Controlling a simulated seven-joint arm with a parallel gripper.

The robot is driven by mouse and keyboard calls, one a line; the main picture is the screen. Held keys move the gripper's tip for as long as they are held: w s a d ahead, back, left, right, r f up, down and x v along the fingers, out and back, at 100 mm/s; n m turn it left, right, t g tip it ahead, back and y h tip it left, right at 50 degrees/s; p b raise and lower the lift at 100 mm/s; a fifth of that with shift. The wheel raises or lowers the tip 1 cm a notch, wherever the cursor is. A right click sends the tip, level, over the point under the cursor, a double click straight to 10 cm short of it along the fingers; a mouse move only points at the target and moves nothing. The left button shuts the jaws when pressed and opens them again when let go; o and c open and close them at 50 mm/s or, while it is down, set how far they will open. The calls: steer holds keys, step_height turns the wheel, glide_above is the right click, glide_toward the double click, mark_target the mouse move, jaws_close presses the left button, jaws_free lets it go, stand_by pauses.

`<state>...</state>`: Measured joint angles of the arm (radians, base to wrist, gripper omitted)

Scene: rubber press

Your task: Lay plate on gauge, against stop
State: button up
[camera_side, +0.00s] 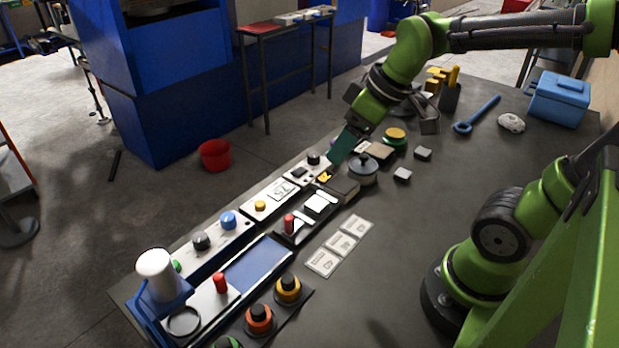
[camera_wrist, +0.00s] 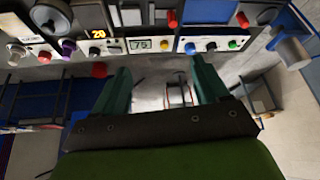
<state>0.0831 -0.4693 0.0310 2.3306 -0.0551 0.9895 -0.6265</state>
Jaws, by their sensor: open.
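My gripper (camera_side: 340,150) is above the far end of the row of instruments in the side view. In the wrist view its two teal fingers (camera_wrist: 160,80) are apart with nothing between them. A dark, low device (camera_side: 277,236) with a red knob (camera_side: 290,222) and pale flat pieces (camera_side: 320,203) on it lies left of and nearer than my gripper; I cannot tell whether it is the gauge. A dark flat block (camera_side: 345,190) lies at its far end. I cannot tell for sure which piece is the plate or the stop.
A row of panels with a "75" display (camera_side: 284,190) runs along the bench edge; the display also shows in the wrist view (camera_wrist: 138,44). A round metal pot (camera_side: 362,172) stands close below my gripper. Printed cards (camera_side: 340,243) lie on the bench. The right bench surface is mostly clear.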

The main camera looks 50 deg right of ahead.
steer(key=s+m, duration=0.1)
steer(key=m, duration=0.1)
steer(key=s+a+m+t, duration=0.1)
steer(key=m, duration=0.1)
steer(key=s+r+m+t, duration=0.1)
steer(key=s+m, duration=0.1)
steer(key=shift+a+m+y, duration=0.3)
steer(key=shift+a, duration=0.05)
